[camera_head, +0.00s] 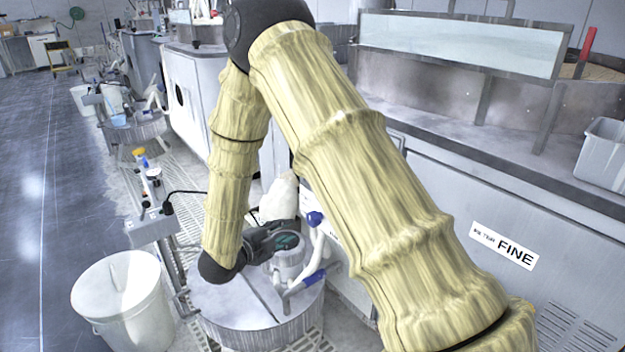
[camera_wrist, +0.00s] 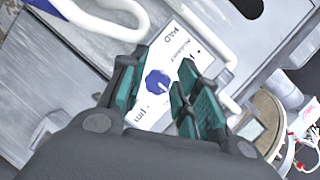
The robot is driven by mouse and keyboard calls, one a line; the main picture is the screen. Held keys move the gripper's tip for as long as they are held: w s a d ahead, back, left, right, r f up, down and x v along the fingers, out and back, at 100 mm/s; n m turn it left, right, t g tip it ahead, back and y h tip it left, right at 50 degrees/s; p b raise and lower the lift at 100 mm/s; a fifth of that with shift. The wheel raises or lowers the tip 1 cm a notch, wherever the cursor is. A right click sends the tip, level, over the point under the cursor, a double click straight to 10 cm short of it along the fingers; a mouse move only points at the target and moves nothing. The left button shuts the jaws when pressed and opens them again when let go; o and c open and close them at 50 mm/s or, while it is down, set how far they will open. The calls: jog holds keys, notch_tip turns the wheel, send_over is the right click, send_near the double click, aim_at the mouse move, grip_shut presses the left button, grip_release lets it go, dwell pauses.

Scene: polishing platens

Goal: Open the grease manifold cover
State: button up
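My gripper (camera_head: 285,243) is low beside the machine front in the head view, above a round grey drum top (camera_head: 225,302). In the wrist view its green-padded fingers (camera_wrist: 163,62) are apart, with nothing held between them. A blue knob (camera_wrist: 158,82) on a white label plate (camera_wrist: 183,50) shows between the fingers. I cannot tell its distance from them. A blue knob (camera_head: 315,218) also shows by the white pipe in the head view. I cannot make out for certain which part is the grease manifold cover; my arm hides part of this area.
A white pipe with a blue-sleeved handle (camera_head: 313,277) stands right of my gripper. A white bucket (camera_head: 122,290) stands at the left. The machine front marked FINE (camera_head: 502,246) is at the right. Open floor (camera_head: 40,220) lies at far left.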

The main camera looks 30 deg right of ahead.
notch_tip(320, 180, up, 13)
jog(key=m+g+h+p, duration=0.2)
jog(key=m+g, duration=0.2)
jog(key=m, duration=0.4)
jog(key=x, duration=0.3)
jog(key=b+x, duration=0.1)
jog(key=x, duration=0.2)
jog(key=s+x, duration=0.1)
jog(key=x, duration=0.3)
jog(key=shift+f, duration=0.3)
jog(key=shift+g, duration=0.3)
grip_shut()
